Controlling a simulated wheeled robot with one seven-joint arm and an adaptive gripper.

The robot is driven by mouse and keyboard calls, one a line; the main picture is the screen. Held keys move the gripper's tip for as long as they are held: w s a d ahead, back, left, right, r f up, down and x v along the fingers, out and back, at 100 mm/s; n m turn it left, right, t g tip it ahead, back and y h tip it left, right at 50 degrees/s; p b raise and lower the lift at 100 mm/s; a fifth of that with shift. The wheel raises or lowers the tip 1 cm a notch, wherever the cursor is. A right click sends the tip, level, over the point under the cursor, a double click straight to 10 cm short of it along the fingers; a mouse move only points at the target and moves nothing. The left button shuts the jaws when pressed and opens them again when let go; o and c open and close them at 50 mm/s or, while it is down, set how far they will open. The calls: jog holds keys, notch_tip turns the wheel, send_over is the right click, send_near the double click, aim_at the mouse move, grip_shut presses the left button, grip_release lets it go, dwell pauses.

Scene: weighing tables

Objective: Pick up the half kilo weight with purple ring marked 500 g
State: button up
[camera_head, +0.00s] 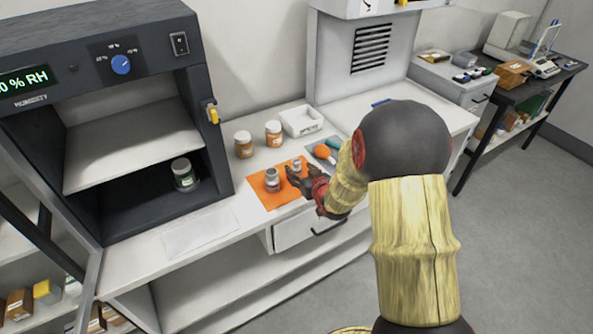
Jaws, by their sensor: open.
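Two small metallic weights stand on an orange mat (258,192) on the white bench. The larger weight (272,181) is on the left. The smaller weight (297,165) is to its right, just behind my gripper's fingers. My gripper (297,177) is open and low over the right part of the mat, close to both weights. The fingers partly hide the smaller weight. Ring colours and the 500 g mark are too small to read, so I cannot tell which weight is the half kilo one. I see nothing held in the fingers.
Two orange-brown jars (243,145) and a white tray (302,121) stand behind the mat. A grey mat with an orange-headed tool (322,152) lies to the right. The dark humidity cabinet (218,160) rises at left. A pale sheet (200,231) lies on the front-left bench.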

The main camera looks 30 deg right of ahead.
aim_at(298, 168)
jog(key=b+x, duration=0.1)
jog(key=x, duration=0.3)
jog(key=shift+f+b, duration=0.3)
jog(key=shift+r, duration=0.1)
jog(key=shift+c, duration=1.1)
grip_shut()
jog(key=shift+w, duration=0.1)
